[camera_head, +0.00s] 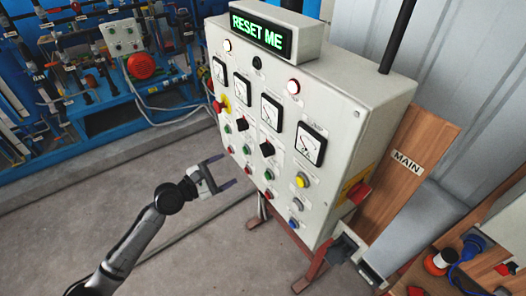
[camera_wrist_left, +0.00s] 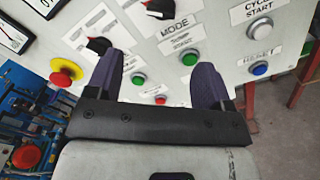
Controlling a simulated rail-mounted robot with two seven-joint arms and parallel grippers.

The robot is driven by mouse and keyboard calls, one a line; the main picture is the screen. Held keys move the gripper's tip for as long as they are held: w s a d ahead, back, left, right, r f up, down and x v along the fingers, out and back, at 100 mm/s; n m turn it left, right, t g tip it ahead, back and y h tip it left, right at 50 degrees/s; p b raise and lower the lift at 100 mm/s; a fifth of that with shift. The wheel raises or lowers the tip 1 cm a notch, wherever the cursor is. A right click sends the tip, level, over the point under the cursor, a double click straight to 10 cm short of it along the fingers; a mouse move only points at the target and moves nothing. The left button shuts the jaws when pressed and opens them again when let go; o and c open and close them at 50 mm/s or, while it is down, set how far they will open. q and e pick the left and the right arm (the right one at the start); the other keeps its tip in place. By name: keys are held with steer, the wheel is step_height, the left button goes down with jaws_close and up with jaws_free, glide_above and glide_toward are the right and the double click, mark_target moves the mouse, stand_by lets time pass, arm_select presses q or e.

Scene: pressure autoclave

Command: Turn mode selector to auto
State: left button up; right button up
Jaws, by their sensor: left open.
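The mode selector is a black rotary knob (camera_wrist_left: 160,8) with a red mark, cut by the top edge of the left wrist view above its MODE label. In the head view it appears to be the lower black knob (camera_head: 266,149) in the middle of the grey panel. Its setting cannot be read. My left gripper (camera_head: 222,171) is open and empty, in front of the panel's lower left part. In the left wrist view its two dark fingers (camera_wrist_left: 160,65) stand apart below the knob, with no contact visible.
The control box (camera_head: 340,95) shows RESET ME on its green display (camera_head: 258,31). Another black selector (camera_wrist_left: 98,45) and a red emergency stop (camera_wrist_left: 64,76) sit left of the MODE knob. Green (camera_wrist_left: 190,57), white and blue push buttons lie close by.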

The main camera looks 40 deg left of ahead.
mark_target(262, 152)
arm_select(q)
steer(key=p+x, duration=0.2)
steer(key=x, duration=1)
steer(key=shift+w+d, duration=0.3)
steer(key=shift+w, duration=0.55)
steer(key=c, duration=0.9)
